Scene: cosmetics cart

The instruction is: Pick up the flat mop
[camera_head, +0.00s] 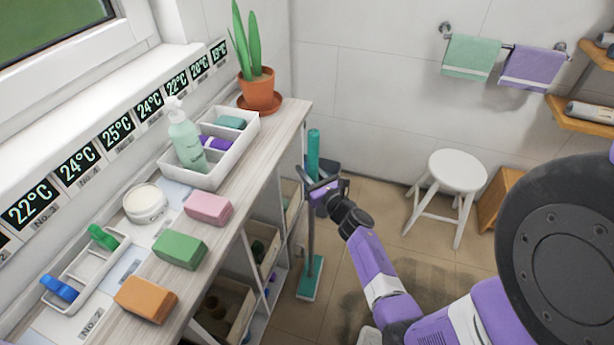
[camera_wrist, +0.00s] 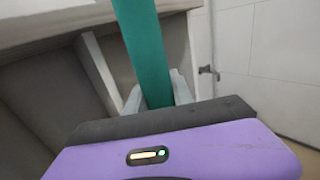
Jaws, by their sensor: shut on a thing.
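The flat mop (camera_head: 310,220) stands nearly upright on the floor beside the shelf unit. It has a teal upper handle, a grey lower pole and a flat teal head (camera_head: 311,278) at floor level. My gripper (camera_head: 317,186) is at the handle, below its teal top. In the wrist view the teal handle (camera_wrist: 148,50) runs down between the two pale fingers of my gripper (camera_wrist: 158,92), which are shut on it. The part of the handle below the fingers is hidden there by my gripper's body.
A white stool (camera_head: 458,172) stands to the right by the wall. A dark blue-grey object (camera_head: 326,170) is behind the mop. Floor between mop and stool is open.

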